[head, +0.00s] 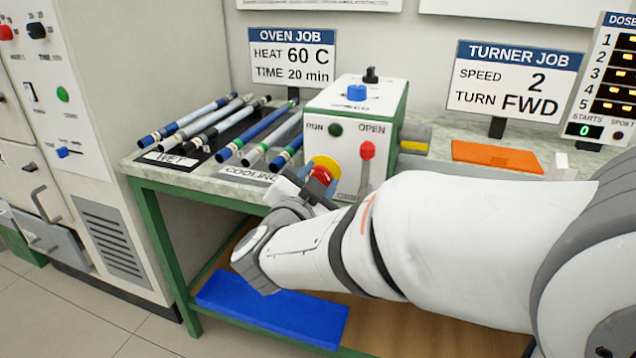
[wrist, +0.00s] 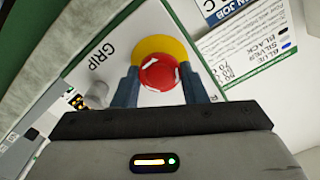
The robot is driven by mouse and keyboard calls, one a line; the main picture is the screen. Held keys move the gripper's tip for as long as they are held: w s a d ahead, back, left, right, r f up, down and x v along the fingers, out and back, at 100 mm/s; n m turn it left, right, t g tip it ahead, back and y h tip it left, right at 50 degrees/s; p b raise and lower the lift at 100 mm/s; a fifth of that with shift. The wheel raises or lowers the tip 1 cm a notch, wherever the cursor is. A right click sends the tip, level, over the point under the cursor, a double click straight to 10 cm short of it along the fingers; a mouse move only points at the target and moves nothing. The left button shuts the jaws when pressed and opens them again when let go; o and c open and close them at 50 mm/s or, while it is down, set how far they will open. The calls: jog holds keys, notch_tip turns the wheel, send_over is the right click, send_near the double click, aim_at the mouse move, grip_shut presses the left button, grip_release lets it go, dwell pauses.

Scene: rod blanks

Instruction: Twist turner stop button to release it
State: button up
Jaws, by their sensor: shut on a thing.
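The turner (head: 392,110) is a white and green box on the bench, with a blue knob and a black knob on top. Its stop button (head: 321,174) is red on a yellow surround, low on the front face. In the wrist view the red button (wrist: 160,73) shows white marks and sits in front of its yellow ring (wrist: 160,44). My gripper (wrist: 165,88) is shut on the button, one dark finger on each side. In the head view my gripper (head: 312,186) partly covers the button.
A red-tipped lever (head: 367,151) stands just right of the button. Rods lie on the WET rack (head: 158,156) and COOLING rack to the left. An orange mat (head: 497,156) lies at right. A blue mat (head: 270,308) lies on the lower shelf. Job signs stand behind.

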jog(key=shift+d+m+b, duration=0.1)
jog(key=shift+m+b, duration=1.2)
jog(key=shift+m, duration=0.7)
jog(key=o, duration=1)
jog(key=shift+w, duration=0.1)
jog(key=shift+p+v, duration=1.05)
jog(key=shift+v, duration=2.9)
